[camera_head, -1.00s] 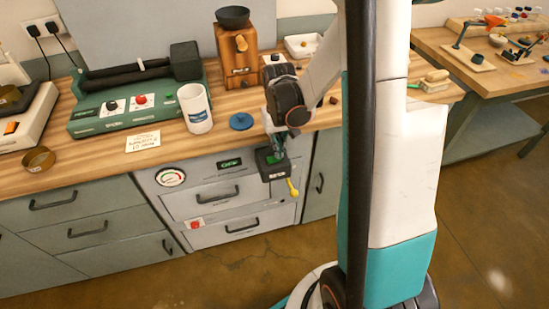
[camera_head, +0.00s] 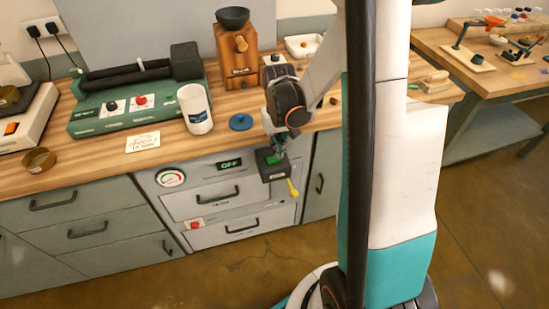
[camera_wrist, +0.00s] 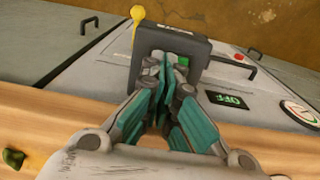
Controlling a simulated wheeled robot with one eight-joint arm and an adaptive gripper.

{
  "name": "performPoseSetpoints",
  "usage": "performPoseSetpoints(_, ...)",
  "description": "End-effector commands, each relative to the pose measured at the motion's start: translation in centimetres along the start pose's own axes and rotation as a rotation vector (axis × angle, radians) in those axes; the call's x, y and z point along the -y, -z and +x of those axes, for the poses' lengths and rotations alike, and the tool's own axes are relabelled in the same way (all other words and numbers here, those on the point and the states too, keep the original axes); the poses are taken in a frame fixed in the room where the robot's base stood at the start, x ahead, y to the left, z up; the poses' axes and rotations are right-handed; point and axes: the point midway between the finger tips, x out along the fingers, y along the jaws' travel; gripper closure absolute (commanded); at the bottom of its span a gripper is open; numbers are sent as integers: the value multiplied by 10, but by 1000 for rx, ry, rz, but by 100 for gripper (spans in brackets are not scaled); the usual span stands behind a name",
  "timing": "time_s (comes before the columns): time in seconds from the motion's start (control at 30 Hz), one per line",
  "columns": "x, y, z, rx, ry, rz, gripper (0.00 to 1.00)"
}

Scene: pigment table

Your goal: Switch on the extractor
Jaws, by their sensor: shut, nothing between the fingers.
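A dark switch box (camera_head: 270,170) with a green button (camera_head: 274,161) sticks out from the grey cabinet front, with a yellow-tipped lever (camera_head: 293,188) on its side. In the wrist view the box (camera_wrist: 200,45) fills the top middle, and its green button (camera_wrist: 183,61) shows just right of my fingertips. My gripper (camera_head: 279,151) is shut and empty, with its tips over the box near the green button. I cannot tell whether they touch it. The display (camera_head: 230,164) on the cabinet reads OFF, also in the wrist view (camera_wrist: 227,99). No label that I can read names the extractor.
The cabinet also carries a round gauge (camera_head: 171,178), a red button (camera_head: 194,224) and drawer handles. On the wooden counter stand a green roller machine (camera_head: 95,122), a white mug (camera_head: 196,112), a blue lid (camera_head: 241,121) and a wooden grinder (camera_head: 236,58). The floor in front is clear.

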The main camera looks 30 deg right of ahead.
Motion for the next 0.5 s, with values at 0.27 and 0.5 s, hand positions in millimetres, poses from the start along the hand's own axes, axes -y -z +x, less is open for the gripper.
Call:
performPoseSetpoints(0.27, 0, 0, 3, 0, 0, 0, 100)
performPoseSetpoints(0.5, 0, 0, 6, 0, 0, 0, 100)
